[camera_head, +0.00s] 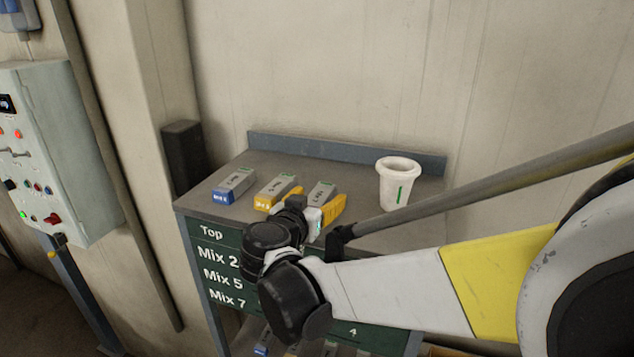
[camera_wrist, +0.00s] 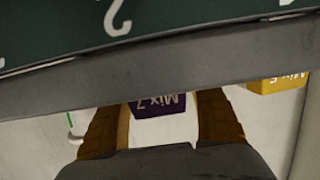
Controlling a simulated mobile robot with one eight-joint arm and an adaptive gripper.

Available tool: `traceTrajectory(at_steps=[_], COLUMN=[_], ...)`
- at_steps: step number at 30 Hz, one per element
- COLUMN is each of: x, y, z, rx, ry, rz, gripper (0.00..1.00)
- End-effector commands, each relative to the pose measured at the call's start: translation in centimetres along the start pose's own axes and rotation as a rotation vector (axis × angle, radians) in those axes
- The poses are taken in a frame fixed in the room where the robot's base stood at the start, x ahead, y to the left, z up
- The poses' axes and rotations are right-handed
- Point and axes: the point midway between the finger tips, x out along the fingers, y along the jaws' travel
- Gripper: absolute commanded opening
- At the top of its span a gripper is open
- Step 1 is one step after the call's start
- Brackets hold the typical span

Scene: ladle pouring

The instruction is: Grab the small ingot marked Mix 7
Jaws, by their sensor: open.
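The ingot marked Mix 7 is grey with a purple labelled end. In the wrist view its purple end (camera_wrist: 160,104) shows upside down between my fingers; in the head view only its grey top (camera_head: 321,192) shows, the rest hidden by my gripper. It lies on the grey bench top (camera_head: 285,165), rightmost of three ingots. My gripper (camera_head: 320,207) is open at the ingot's near end, with a yellow-brown finger on each side in the wrist view (camera_wrist: 160,110). I cannot tell whether either finger touches it.
The yellow-ended Mix 5 ingot (camera_head: 277,190) lies close left; the blue-ended Mix 2 ingot (camera_head: 234,185) is farther left. A white cup (camera_head: 398,183) with a green stripe stands right. A grey rod (camera_head: 480,189) crosses the right side. A control box (camera_head: 55,150) hangs left.

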Motion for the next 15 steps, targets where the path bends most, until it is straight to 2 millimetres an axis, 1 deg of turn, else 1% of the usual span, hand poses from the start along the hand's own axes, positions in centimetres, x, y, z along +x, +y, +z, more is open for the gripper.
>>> traceTrajectory(at_steps=[2, 5, 6, 8, 9, 15], x=[-0.03, -0.04, -0.04, -0.04, -0.04, -0.05], y=[0.00, 0.00, 0.00, 0.00, 0.01, 0.03], z=[0.03, 0.02, 0.02, 0.02, 0.03, 0.01], rx=[0.000, 0.000, 0.000, 0.000, 0.000, 0.001], ry=[0.000, 0.000, 0.000, 0.000, -0.001, -0.001], rz=[0.000, 0.000, 0.000, 0.000, 0.000, 0.001], gripper=[0.69, 0.42, 0.30, 0.12, 0.00, 0.00])
